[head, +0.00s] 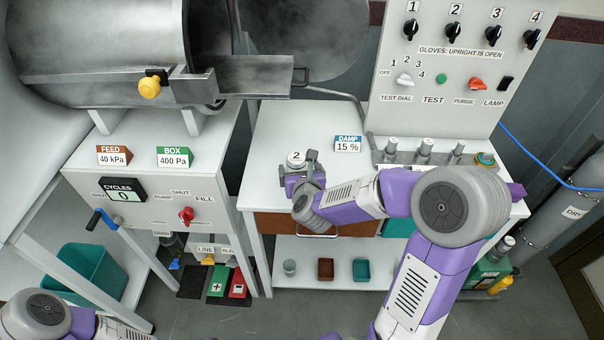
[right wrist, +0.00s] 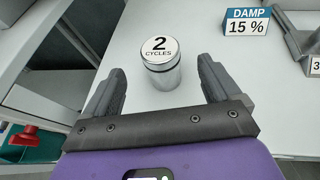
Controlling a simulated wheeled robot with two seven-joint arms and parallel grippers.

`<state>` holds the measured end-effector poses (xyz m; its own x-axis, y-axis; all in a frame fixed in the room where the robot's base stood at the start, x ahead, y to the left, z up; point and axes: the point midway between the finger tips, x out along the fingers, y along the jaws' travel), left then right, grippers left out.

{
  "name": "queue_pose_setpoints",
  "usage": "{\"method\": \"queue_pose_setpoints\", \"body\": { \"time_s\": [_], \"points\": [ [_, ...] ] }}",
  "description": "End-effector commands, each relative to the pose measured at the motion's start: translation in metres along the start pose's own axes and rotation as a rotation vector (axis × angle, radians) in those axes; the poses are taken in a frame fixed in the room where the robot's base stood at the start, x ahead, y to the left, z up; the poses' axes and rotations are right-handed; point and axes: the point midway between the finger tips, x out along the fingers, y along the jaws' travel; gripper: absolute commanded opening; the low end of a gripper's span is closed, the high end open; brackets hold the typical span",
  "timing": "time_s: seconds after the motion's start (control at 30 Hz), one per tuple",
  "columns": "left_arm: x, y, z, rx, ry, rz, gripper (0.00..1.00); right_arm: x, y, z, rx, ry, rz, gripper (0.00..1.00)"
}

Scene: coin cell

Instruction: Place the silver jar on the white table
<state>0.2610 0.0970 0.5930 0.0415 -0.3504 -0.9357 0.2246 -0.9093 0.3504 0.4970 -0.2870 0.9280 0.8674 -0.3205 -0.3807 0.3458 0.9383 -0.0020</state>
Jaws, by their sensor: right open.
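The silver jar (right wrist: 161,70) stands upright on the white table (right wrist: 205,30). Its white lid reads "2 CYCLES". In the head view the jar (head: 296,158) shows only its top, just beyond my right gripper (head: 297,176). The right gripper also shows in the right wrist view (right wrist: 160,88), open, with one finger on each side of the jar's near part and gaps to both. The white table (head: 265,130) also shows in the head view. Part of my left arm shows at the bottom left of the head view, but its gripper is out of sight.
A "DAMP 15 %" sign (head: 347,144) stands right of the jar. A rack (head: 420,152) with several silver jars lies along the panel's foot. The metal chamber (head: 100,50) and its cabinet (head: 150,180) stand to the left. The table left of the jar is clear.

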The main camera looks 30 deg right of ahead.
Motion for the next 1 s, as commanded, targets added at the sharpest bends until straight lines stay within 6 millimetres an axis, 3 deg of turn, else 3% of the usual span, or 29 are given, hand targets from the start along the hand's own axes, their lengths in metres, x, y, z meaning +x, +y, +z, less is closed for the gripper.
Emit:
{"method": "queue_pose_setpoints", "body": {
  "time_s": [0.1, 0.3, 1.0],
  "points": [
    [-0.003, 0.001, 0.0, 0.0, 0.0, 0.0, 0.0, -0.022, 0.0, 0.001, -0.001, -0.001, 0.0, 0.9],
    [-0.005, 0.002, 0.0, 0.0, 0.0, 0.0, 0.0, -0.04, 0.0, 0.0, 0.0, 0.0, 0.001, 0.9],
    [-0.005, 0.002, 0.0, 0.0, 0.0, 0.0, 0.0, -0.042, 0.0, -0.001, 0.0, 0.001, 0.0, 0.9]
  ]
}}
